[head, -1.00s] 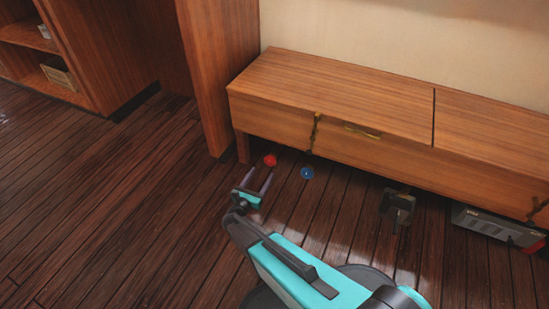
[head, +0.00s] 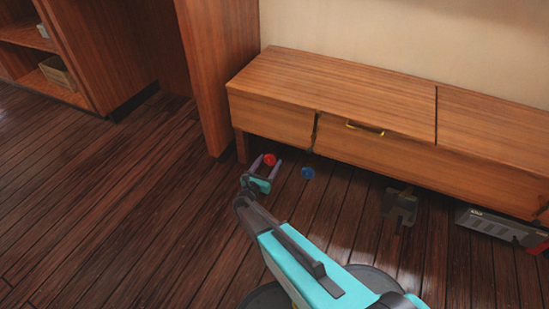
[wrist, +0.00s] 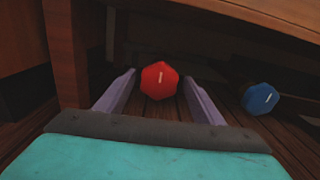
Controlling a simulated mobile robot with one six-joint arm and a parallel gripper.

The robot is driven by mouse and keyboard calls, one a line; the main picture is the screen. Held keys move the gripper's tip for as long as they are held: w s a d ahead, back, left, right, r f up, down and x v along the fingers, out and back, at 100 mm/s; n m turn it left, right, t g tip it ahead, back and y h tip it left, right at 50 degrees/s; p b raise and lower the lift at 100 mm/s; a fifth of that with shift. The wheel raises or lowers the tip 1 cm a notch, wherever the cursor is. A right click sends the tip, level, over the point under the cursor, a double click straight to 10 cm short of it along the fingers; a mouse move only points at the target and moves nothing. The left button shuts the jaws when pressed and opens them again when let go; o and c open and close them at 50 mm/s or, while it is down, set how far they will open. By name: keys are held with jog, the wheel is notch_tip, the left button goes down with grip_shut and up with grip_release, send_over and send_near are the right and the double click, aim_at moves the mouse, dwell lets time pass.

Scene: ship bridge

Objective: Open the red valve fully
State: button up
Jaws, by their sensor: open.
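The red valve (head: 269,159) is a small faceted knob with a pale line on its face, low under the left end of the wooden bench. In the wrist view the red valve (wrist: 159,80) sits between the fingertips, with the line nearly upright and slightly tilted. My gripper (head: 265,164) is open, with its two purple fingers on either side of the red valve. In the wrist view my gripper (wrist: 158,88) shows a gap between each finger and the knob. I cannot tell how deep the knob is between the fingers.
A blue valve (head: 308,173) of like shape is just right of the red one, also in the wrist view (wrist: 260,99). The bench (head: 340,85) overhangs both. A bench leg (wrist: 66,50) stands close on the left. A grey box (head: 490,225) lies under the bench at right.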

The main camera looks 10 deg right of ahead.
aim_at(274, 154)
jog(key=shift+b+x, duration=0.8)
jog(key=shift+x, duration=1.9)
jog(key=shift+c, duration=0.2)
jog(key=c, duration=1)
jog(key=shift+o, duration=0.2)
jog(key=shift+d, duration=0.1)
